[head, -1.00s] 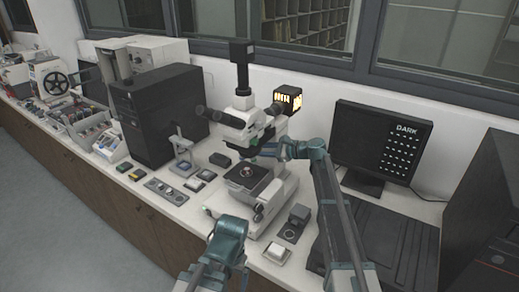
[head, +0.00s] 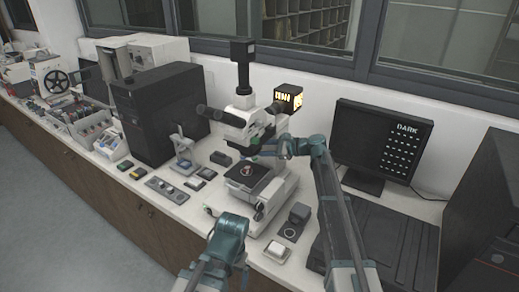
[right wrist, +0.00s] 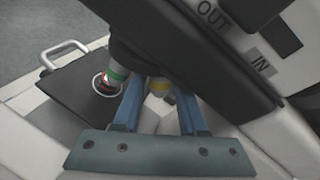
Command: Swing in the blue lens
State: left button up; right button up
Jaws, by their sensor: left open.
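The white microscope (head: 252,150) stands in the middle of the bench. In the right wrist view, its lens turret carries a green-banded lens (right wrist: 117,72) and a yellow-banded lens (right wrist: 158,83). No blue band is visible; any blue lens is hidden or cannot be made out. My right gripper (head: 262,151) is beside the turret above the stage. Its fingers are apart in the right wrist view (right wrist: 160,102), with the yellow-banded lens showing beyond the gap between them; contact cannot be told. My left gripper (head: 212,214) is open and empty in front of the microscope base.
The dark stage (head: 247,175) lies under the lenses and carries a round sample (right wrist: 101,83). A monitor (head: 380,145) reading DARK stands at right. A black computer case (head: 155,115) stands at left. Small boxes and a knob unit (head: 295,220) sit near the bench's front edge.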

jog(key=p+v, duration=0.3)
jog(key=v, duration=1)
jog(key=shift+d+r+p, duration=0.2)
jog(key=shift+d+p, duration=0.1)
jog(key=shift+d, duration=0.05)
jog(key=m+t+h+b, duration=0.4)
jog(key=m+t+b, duration=0.5)
jog(key=m+b, duration=0.15)
send_near(256, 159)
jog(key=shift+n, duration=0.25)
jog(key=x, duration=0.9)
jog(key=shift+w+a, duration=0.1)
jog(key=shift+w, duration=0.1)
grip_shut()
